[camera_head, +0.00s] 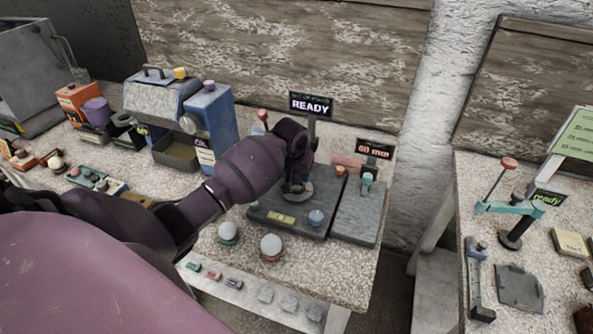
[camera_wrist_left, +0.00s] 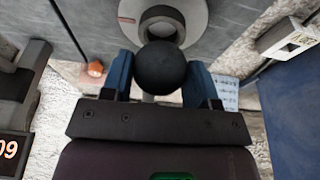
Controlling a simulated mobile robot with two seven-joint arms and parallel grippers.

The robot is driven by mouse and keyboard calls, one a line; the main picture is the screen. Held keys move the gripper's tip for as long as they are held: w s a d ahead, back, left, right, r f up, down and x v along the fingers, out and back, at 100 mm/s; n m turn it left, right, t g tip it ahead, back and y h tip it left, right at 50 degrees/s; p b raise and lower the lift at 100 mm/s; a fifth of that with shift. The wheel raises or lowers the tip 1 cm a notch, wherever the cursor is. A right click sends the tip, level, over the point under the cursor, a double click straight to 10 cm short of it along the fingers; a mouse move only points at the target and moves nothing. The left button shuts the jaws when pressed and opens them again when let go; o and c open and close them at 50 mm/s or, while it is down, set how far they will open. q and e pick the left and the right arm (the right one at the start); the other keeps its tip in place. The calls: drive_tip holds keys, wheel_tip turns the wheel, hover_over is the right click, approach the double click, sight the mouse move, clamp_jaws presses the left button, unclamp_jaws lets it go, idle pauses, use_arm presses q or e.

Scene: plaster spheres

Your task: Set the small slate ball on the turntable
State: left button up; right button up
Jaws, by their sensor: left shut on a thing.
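The small slate ball (camera_wrist_left: 161,67) is a dark, smooth sphere in the left wrist view. My left gripper (camera_wrist_left: 161,84) is shut on it, with a blue finger on each side. In the head view my left gripper (camera_head: 297,183) points down over a dark grey plate, and the ball is hard to make out there. A round grey disc, which looks like the turntable (camera_wrist_left: 199,22), lies just beyond the ball in the wrist view. It also shows under the gripper in the head view (camera_head: 306,193). I cannot tell whether the ball touches it. My right gripper is not in view.
Two white balls (camera_head: 228,231) (camera_head: 271,244) sit on small stands in front of the grey plate (camera_head: 262,212). A "READY" display (camera_head: 311,104) stands behind my gripper, and a "60 mm" display (camera_head: 375,149) to the right. A blue machine (camera_head: 212,125) stands to the left.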

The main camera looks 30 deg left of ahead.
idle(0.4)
use_arm(q)
drive_tip(key=shift+p, duration=0.55)
idle(0.8)
drive_tip(key=shift+f, duration=1.1)
idle(0.5)
drive_tip(key=o, duration=1.1)
drive_tip(key=shift+r, duration=0.1)
drive_tip(key=shift+r, duration=1.9)
